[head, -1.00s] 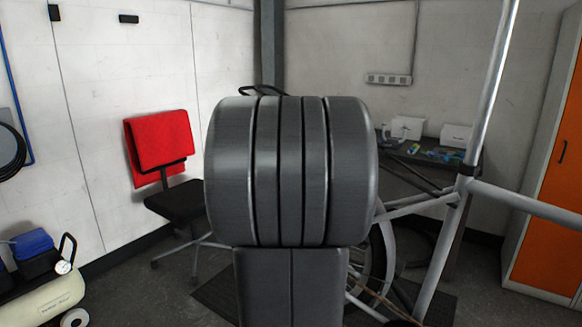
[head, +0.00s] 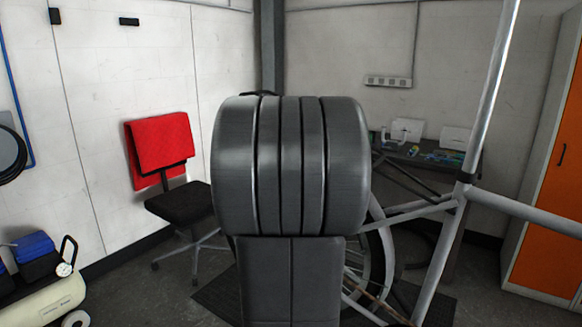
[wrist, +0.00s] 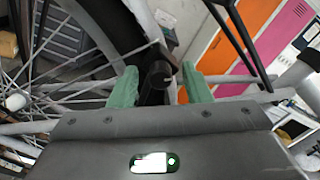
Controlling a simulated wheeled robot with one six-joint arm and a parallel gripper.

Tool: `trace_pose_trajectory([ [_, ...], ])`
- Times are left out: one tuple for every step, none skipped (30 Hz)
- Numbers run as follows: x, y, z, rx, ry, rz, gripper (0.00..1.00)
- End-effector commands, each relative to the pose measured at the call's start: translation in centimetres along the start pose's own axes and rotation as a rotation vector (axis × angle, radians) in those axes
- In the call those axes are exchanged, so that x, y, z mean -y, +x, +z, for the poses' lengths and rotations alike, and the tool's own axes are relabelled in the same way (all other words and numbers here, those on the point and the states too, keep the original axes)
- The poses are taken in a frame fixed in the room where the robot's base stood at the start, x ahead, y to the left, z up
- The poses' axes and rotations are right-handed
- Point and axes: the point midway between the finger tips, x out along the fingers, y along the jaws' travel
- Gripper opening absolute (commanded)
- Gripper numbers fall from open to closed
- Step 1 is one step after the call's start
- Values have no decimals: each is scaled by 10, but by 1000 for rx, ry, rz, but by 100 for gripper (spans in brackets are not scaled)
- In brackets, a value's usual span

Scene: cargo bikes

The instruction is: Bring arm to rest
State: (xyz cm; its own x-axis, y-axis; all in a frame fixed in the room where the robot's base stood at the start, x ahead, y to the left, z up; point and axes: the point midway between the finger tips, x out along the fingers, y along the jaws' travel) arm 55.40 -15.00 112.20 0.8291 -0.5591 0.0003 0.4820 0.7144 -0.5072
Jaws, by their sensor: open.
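My gripper (wrist: 158,88) shows in the wrist view with its two green fingers apart. A black round-ended part, which I cannot name for sure, shows between the fingers; I cannot tell how near it is. A spoked bike wheel with a dark tyre (wrist: 118,28) fills the left of the wrist view. In the head view my own grey arm stands large in the middle and hides my gripper. Behind it are a silver bike frame (head: 463,205) and part of a wheel (head: 381,255).
A black chair (head: 180,203) with a red cloth (head: 160,145) stands at the left. An air compressor (head: 45,305) is at the lower left. A workbench (head: 425,160) with small items is against the back wall. An orange locker (head: 552,225) stands at the right.

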Motion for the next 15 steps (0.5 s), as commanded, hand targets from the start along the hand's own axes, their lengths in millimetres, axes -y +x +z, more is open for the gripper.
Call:
trace_pose_trajectory([
  [1,0,2,-1,26,2,44],
  [1,0,2,-1,46,2,44],
  [1,0,2,-1,71,2,44],
  [1,0,2,-1,90,1,44],
  [1,0,2,-1,108,1,44],
  [1,0,2,-2,132,1,44],
  [1,0,2,-1,150,1,44],
  [1,0,2,-1,167,2,44],
  [1,0,2,-1,191,2,44],
  [2,0,2,-1,209,2,44],
  [2,0,2,-1,226,2,44],
  [2,0,2,-1,248,1,44],
  [2,0,2,-1,262,1,44],
  [2,0,2,-1,276,1,44],
  [2,0,2,-1,293,1,44],
])
